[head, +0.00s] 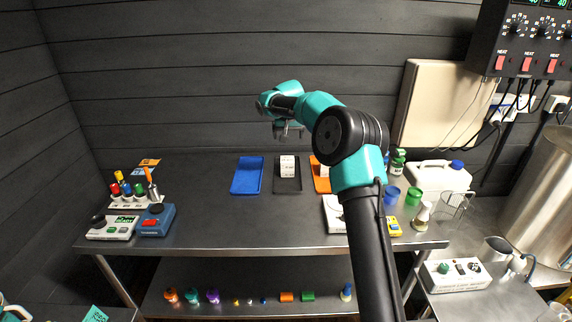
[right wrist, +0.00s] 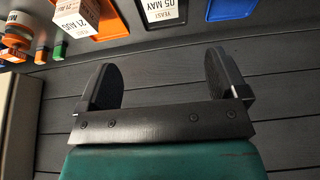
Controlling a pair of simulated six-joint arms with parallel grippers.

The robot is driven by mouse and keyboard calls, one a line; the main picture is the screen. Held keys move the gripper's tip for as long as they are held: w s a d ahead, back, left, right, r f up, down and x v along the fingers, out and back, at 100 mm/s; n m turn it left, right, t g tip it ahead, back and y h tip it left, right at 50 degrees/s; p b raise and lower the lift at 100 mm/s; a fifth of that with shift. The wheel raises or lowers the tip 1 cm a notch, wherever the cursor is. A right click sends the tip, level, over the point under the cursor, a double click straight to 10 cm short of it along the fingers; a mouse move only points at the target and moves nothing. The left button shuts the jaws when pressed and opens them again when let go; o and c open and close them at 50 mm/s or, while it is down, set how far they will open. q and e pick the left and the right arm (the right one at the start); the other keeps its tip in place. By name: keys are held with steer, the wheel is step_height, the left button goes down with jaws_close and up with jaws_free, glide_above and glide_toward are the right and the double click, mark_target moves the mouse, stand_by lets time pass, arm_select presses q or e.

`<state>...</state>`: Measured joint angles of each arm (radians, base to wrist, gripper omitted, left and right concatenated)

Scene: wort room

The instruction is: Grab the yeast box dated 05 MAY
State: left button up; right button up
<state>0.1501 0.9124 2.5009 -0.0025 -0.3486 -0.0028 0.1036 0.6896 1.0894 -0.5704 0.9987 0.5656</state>
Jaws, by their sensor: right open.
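The white yeast box labelled 05 MAY (right wrist: 162,10) shows at the top edge of the right wrist view, partly cut off. In the head view a white box (head: 287,167) stands on the black middle tray (head: 287,187); its print is too small to read there. A second white box, labelled 21 AUG (right wrist: 76,20), is on the orange tray (right wrist: 112,22). My right gripper (right wrist: 162,62) is open and empty, its two dark fingers apart. In the head view it (head: 289,133) hangs above and behind the middle tray, clear of the boxes. My left gripper is not in view.
A blue tray (head: 247,176) left of the black tray looks empty. My right arm hides part of the orange tray (head: 320,178) in the head view. A rack of coloured tubes (head: 130,190) and small devices stand at the left. Bottles and a white canister (head: 438,175) stand right.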

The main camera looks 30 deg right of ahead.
glide_toward(287, 159)
steer(key=x, duration=0.5)
steer(key=shift+s+f, duration=0.15)
stand_by(0.4)
steer(key=shift+x, duration=2.65)
steer(key=c, duration=1)
